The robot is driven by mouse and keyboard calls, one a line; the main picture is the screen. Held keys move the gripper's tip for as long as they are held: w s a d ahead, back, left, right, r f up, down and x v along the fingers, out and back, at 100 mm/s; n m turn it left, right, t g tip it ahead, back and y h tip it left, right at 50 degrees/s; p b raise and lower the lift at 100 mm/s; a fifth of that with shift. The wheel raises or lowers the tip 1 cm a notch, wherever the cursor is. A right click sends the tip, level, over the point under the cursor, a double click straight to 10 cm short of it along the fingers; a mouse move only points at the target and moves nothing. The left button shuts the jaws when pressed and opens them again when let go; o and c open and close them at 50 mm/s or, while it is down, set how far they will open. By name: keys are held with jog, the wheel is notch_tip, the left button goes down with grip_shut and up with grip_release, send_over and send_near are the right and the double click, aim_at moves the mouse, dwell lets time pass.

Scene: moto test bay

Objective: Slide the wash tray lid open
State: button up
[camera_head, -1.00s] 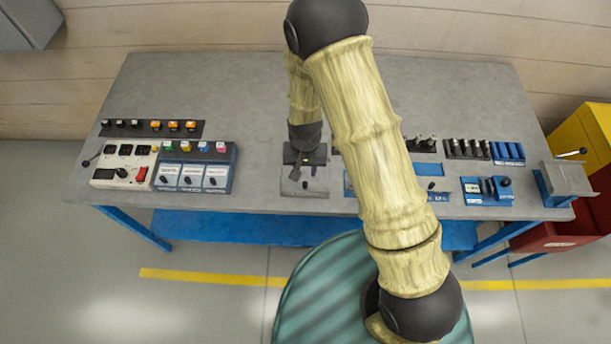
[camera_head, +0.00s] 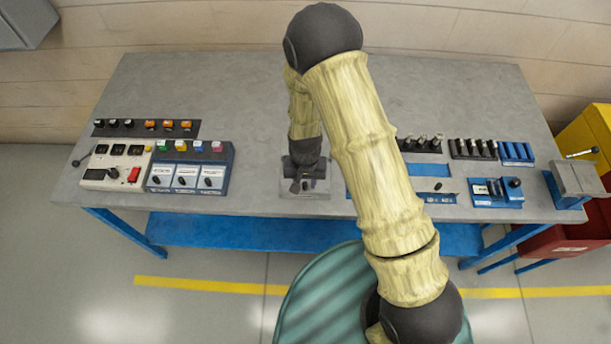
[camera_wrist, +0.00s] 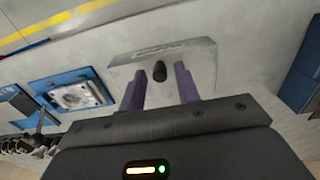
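A light grey lid plate with an upright black knob, apparently the wash tray lid (camera_wrist: 195,58), lies flat on the bench. In the head view the lid (camera_head: 290,191) is at the bench's front middle, partly hidden under my gripper (camera_head: 304,185). In the wrist view my gripper (camera_wrist: 160,70) is open. Its two purple-grey fingers stand on either side of the black knob (camera_wrist: 159,71), with a visible gap on both sides. The knob is between the fingertips and does not appear gripped. I cannot tell the exact height of the tips.
A control box (camera_head: 118,165) and a blue switch panel (camera_head: 190,168) stand left of the lid. Right of it are blue fixtures (camera_head: 497,190), black cylinders in racks (camera_head: 472,149) and a vise-like block (camera_head: 578,178). Bare bench (camera_head: 225,90) lies behind.

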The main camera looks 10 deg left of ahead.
jog(key=c, duration=0.6)
jog(key=shift+w+a, duration=0.15)
jog(key=shift+w, duration=2.15)
jog(key=shift+w+a, duration=0.1)
jog(key=shift+w, duration=2.15)
jog(key=o, duration=0.7)
jog(key=shift+r+p, duration=2.1)
jog(key=shift+r, duration=1.4)
